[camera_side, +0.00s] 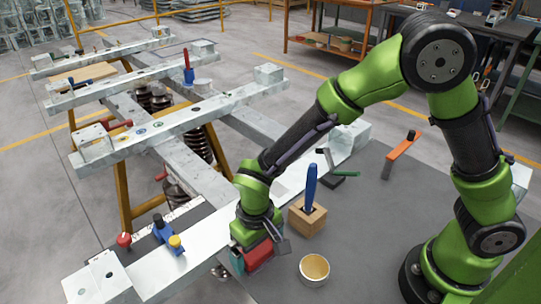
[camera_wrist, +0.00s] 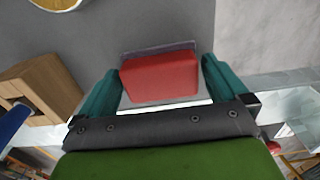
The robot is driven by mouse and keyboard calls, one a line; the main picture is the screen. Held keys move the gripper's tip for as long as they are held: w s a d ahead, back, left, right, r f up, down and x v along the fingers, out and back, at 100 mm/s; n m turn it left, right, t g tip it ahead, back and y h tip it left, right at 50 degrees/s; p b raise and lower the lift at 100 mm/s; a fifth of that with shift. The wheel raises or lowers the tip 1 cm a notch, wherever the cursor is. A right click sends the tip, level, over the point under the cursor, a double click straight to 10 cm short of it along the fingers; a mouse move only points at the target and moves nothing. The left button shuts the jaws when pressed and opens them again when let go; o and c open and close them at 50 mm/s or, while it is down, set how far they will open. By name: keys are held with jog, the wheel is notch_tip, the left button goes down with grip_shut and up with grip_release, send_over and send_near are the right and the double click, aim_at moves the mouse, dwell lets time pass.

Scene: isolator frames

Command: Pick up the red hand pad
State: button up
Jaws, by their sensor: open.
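The red hand pad (camera_wrist: 160,78) is a red block with a dark grey layer along one edge. In the wrist view it lies between the two teal fingers of my gripper (camera_wrist: 157,85), with a narrow gap showing by the fingers. My gripper is open around it. In the side view the red pad (camera_side: 259,256) shows partly at the end of my gripper (camera_side: 254,258), beside the wooden block. My gripper hides part of it there, and I cannot tell its exact height over the surface.
A wooden block (camera_side: 307,220) with a blue-handled tool (camera_side: 311,185) stands close to my gripper. A round tin (camera_side: 314,270) sits in front of it. A blue and yellow item (camera_side: 167,234) and a red knob (camera_side: 124,240) are to the left.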

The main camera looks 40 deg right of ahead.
aim_at(257, 249)
jog(key=c, duration=0.8)
jog(key=shift+r, duration=0.55)
notch_tip(257, 249, up, 2)
jog(key=shift+r, duration=0.2)
jog(key=s+d, duration=0.3)
jog(key=s, duration=0.1)
jog(key=s+d+r, duration=0.1)
jog(key=s+d, duration=0.2)
jog(key=s, duration=0.1)
jog(key=s+d, duration=0.3)
jog(key=s, duration=0.2)
jog(key=shift+s+d+r, duration=0.1)
jog(key=shift+r, duration=0.1)
